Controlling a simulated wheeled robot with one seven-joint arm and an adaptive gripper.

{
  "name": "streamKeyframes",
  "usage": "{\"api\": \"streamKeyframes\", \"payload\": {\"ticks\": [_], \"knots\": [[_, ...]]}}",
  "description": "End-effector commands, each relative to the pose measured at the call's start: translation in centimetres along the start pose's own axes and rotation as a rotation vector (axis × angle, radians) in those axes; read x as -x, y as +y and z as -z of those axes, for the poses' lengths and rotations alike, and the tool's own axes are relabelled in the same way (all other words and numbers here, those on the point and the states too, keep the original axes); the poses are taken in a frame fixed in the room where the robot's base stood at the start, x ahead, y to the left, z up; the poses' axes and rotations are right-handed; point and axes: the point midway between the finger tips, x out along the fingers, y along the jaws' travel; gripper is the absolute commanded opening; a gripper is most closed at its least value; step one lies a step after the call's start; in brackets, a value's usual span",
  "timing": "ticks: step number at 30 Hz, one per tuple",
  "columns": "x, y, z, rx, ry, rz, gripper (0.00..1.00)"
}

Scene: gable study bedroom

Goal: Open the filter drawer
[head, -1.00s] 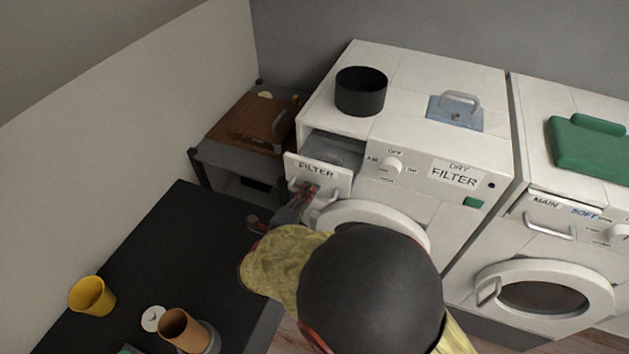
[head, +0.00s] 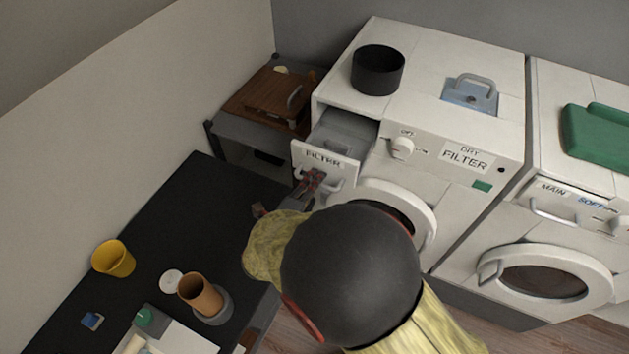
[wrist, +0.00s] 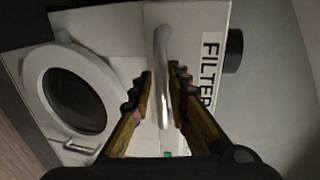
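The filter drawer (head: 318,162) is in the upper left front of the left white machine. It stands partly pulled out, with its grey inside (head: 345,133) showing from above. Its front bears the word FILTER and a curved metal handle (wrist: 162,95). In the head view my gripper (head: 317,178) is at the drawer front, and my arm hides part of the machine below.
A black pot (head: 377,70) and a blue plate with a handle (head: 471,95) sit on the machine's top. A dark table (head: 190,215) at left holds a yellow cup (head: 113,258) and a brown cup (head: 200,295). A second machine (head: 500,235) stands at right.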

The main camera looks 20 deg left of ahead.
Motion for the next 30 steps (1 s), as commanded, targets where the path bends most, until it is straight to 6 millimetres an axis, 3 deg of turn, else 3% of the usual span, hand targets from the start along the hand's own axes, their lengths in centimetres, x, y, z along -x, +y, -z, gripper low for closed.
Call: {"api": "streamKeyframes", "payload": {"ticks": [4, 16, 30], "knots": [[0.0, -0.1, 0.0, -0.001, 0.0, 0.001, 0.27], [0.8, -0.1, -0.2, -0.001, -0.003, 0.002, 0.27], [9.5, 0.0, -0.2, 0.0, -0.005, 0.001, 0.27]]}}
